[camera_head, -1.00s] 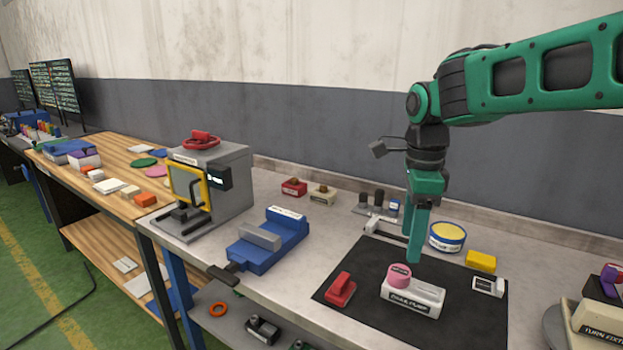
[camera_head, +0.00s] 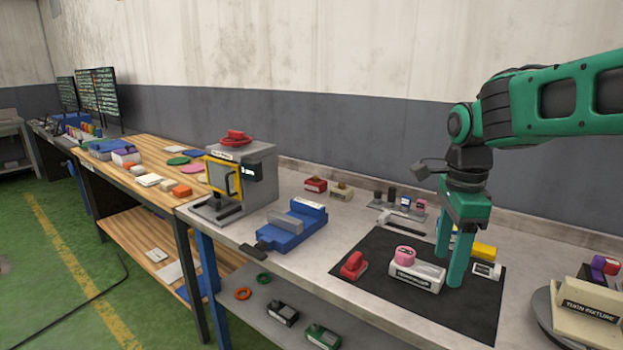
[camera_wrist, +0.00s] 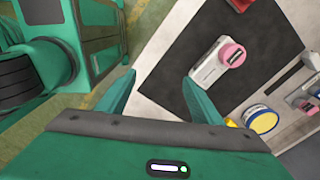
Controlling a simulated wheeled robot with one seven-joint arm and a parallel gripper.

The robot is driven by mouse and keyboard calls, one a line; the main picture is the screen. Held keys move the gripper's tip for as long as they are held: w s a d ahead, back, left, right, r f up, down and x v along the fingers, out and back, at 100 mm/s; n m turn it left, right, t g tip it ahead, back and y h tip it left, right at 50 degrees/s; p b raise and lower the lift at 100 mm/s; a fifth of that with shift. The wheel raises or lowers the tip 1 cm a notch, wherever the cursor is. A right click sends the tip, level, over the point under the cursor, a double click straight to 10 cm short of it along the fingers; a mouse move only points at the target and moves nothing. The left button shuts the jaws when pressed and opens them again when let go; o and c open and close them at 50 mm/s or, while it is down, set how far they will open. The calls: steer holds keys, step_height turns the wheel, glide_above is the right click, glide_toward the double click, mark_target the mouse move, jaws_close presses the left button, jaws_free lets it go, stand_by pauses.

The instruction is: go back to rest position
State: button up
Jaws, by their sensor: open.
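My gripper (camera_head: 450,262) is open and empty above the black mat (camera_head: 383,296) on the grey bench. Its two green fingers point down and stand apart. In the head view they are close to a white labelled block (camera_head: 425,278) with a pink round piece (camera_head: 405,254) on top. In the wrist view, the fingers (camera_wrist: 155,97) have nothing between them, and the white block (camera_wrist: 208,73) lies beyond them, apart from both. The rest position itself is not marked in any view.
A red block (camera_head: 354,265) stands on the mat. A blue vise (camera_head: 296,232) and a grey press (camera_head: 262,180) stand to the left. A turntable fixture (camera_head: 585,305) is at the right.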

steer(key=s+d+f+n, duration=0.4)
steer(key=s+d+n, duration=0.2)
steer(key=s, duration=0.5)
steer(key=s+d+f+n, duration=0.4)
steer(key=s+d+n, duration=0.3)
steer(key=s, duration=0.4)
steer(key=shift+s+d, duration=0.25)
steer(key=shift+d, duration=0.6)
steer(key=shift+w+f, duration=0.1)
steer(key=shift+f, duration=0.05)
steer(key=shift+w+f, duration=0.2)
steer(key=shift+w, duration=0.3)
